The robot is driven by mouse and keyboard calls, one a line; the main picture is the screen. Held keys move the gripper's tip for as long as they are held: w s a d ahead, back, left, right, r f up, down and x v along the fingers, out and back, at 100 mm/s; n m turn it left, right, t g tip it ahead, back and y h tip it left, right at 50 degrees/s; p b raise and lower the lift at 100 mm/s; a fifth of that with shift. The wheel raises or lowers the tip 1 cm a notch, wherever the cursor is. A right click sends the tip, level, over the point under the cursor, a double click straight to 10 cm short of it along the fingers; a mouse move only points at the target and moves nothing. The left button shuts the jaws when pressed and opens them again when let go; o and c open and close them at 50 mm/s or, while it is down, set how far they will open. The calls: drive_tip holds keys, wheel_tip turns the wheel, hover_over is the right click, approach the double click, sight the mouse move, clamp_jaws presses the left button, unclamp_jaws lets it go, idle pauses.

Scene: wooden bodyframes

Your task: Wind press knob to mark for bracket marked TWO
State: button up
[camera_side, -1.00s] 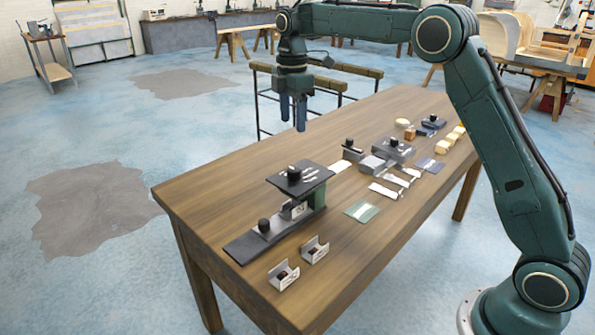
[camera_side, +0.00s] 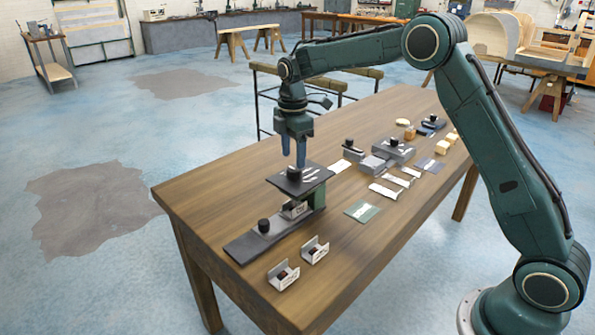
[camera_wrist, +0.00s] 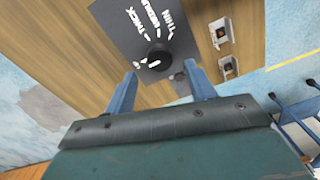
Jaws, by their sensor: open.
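The press (camera_side: 318,198) stands on the left part of the table, with a dark top plate (camera_side: 314,181). In the wrist view the plate (camera_wrist: 125,30) bears the white words THICK, MEDIUM and THIN beside a round black knob (camera_wrist: 158,54). White strokes lie around the knob; which one it points to is unclear. A pale bracket (camera_side: 294,210) sits under the plate; its marking is too small to read surely. My gripper (camera_side: 300,162) is open, pointing down just above the plate. In the wrist view its fingers (camera_wrist: 161,74) are spread to either side, slightly short of the knob.
Two loose brackets (camera_side: 283,275) (camera_side: 314,250) lie in front of the press. A second black knob (camera_side: 264,226) stands on the press's low base. The table's left end is clear.

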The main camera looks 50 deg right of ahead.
sight(293, 169)
drive_tip(key=shift+f, duration=2.15)
drive_tip(key=shift+c, duration=0.2)
drive_tip(key=c, duration=0.9)
